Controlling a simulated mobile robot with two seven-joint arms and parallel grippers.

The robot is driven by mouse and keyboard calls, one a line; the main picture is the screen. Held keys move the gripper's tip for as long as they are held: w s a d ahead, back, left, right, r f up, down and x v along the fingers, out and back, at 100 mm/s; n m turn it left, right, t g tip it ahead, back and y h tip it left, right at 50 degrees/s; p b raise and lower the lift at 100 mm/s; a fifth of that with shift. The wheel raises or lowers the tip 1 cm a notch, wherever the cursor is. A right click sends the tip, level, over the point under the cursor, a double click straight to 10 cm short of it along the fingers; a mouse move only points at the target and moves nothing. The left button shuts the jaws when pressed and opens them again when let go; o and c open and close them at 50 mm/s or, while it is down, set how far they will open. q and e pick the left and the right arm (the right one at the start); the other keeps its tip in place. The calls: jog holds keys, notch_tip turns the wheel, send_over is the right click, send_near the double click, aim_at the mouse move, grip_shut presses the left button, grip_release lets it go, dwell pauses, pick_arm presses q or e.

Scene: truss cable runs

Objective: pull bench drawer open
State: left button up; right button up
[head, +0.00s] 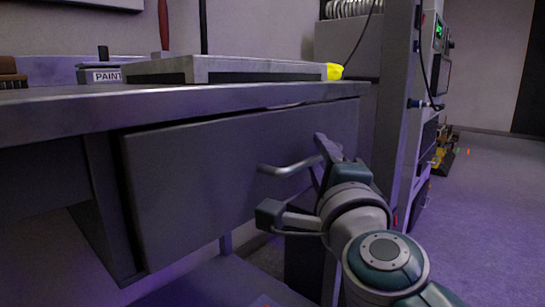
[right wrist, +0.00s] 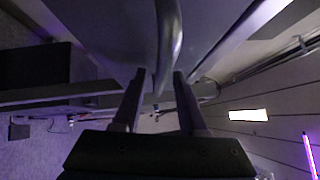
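The grey drawer front (head: 200,175) hangs beneath the bench top (head: 180,104). Its bar handle (head: 285,169) sticks out from the right part of the front. My right gripper (head: 320,160) is at the right end of the handle. In the right wrist view the handle (right wrist: 168,45) comes down from the top and ends between the two fingertips of my right gripper (right wrist: 158,78). The fingers stand apart, with a gap on each side of the bar, so the gripper is open. In the head view the gripper hides the handle's right end. My left gripper is in neither view.
On the bench are a flat grey slab (head: 230,69), a box marked PAINT (head: 105,75) and a yellow object (head: 334,71). A tall equipment rack (head: 400,100) stands right of the bench. Open floor (head: 485,210) lies to the right.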

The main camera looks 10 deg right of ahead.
grip_shut()
dwell(1.2)
